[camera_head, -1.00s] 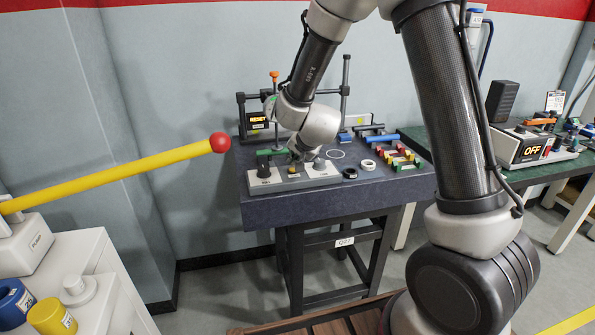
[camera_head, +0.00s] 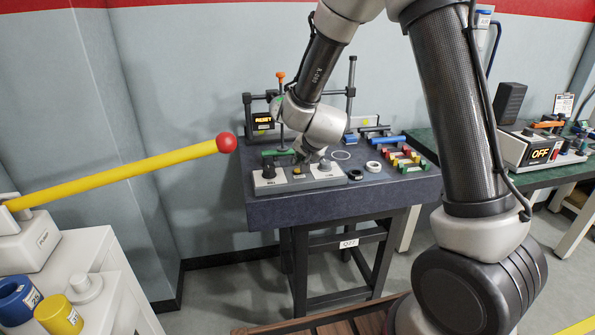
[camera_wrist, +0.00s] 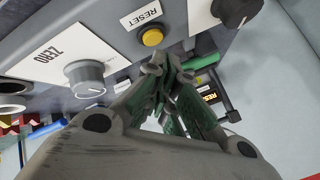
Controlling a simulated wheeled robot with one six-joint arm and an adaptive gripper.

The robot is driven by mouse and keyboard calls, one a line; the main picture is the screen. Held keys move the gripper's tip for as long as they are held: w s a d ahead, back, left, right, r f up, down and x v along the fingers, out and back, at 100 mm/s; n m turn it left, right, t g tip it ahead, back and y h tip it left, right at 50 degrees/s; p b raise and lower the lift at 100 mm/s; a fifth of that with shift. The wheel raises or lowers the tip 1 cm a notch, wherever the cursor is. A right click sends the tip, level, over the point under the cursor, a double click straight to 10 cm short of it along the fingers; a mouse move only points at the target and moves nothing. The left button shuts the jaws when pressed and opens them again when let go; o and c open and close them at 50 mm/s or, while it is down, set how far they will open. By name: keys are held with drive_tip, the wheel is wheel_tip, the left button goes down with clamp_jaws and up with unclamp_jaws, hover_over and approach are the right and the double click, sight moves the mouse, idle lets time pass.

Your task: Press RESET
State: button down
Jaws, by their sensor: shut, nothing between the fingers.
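The yellow RESET button (camera_wrist: 151,37) sits on a grey control panel (camera_wrist: 203,62), with its RESET label beside it in the wrist view. The button also shows small in the head view (camera_head: 297,171). My gripper (camera_wrist: 158,66) is shut and empty, with its fingertips close to the button. In the wrist view a small gap appears between the tips and the button; I cannot tell whether they touch. In the head view my gripper (camera_head: 303,163) is over the panel and partly hidden by my wrist.
A grey ZERO knob (camera_wrist: 85,76) and a black knob (camera_wrist: 236,12) flank the button. The panel stands on a dark table (camera_head: 390,187). A lit display (camera_head: 263,120) stands behind. Rings and coloured parts lie to the right. A yellow bar with a red ball (camera_head: 226,143) reaches in from the left.

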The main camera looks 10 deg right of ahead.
drive_tip(key=shift+f, duration=0.1)
idle(0.3)
drive_tip(key=shift+f, duration=0.35)
drive_tip(key=shift+f, duration=0.35)
idle(0.6)
drive_tip(key=shift+r, duration=0.8)
idle(0.4)
